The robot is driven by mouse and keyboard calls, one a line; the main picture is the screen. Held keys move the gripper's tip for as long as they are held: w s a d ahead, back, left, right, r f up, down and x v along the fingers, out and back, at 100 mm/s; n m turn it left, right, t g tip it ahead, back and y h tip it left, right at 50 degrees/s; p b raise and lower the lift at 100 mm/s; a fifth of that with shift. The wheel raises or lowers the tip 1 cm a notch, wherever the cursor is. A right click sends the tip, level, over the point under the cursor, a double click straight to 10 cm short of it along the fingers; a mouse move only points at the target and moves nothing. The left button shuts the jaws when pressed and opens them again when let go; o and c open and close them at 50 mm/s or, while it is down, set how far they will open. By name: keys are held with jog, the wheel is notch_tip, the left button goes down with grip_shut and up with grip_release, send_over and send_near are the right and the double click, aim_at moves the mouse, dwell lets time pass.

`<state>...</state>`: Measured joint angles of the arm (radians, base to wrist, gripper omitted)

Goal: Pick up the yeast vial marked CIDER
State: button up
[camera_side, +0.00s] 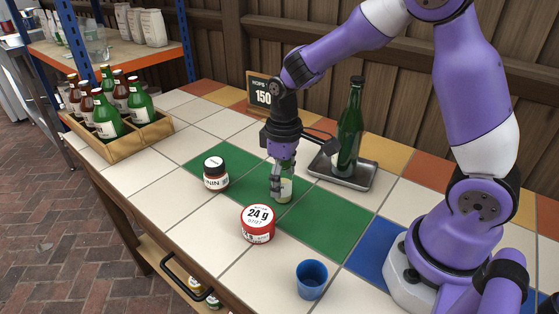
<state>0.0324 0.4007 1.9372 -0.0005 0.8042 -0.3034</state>
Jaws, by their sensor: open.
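My gripper (281,186) points straight down over the green tiles in the middle of the table. Its open fingers are around or just in front of a small pale vial (286,189) standing on the green tiles. The fingers hide part of the vial, and its marking cannot be read, so I cannot tell if it is the CIDER one. A red tub marked 24 g (258,223) stands in front of the gripper.
A green bottle (348,130) stands on a metal tray (361,180) behind right. A blue cup (311,279) is at the front. A wooden crate of bottles (120,145) stands at left. A small board reading 150 (262,92) stands at the back. Tiles between crate and jar are clear.

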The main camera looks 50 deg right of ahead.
jog(key=c, duration=1.2)
jog(key=shift+c, duration=0.2)
jog(key=shift+r, duration=0.1)
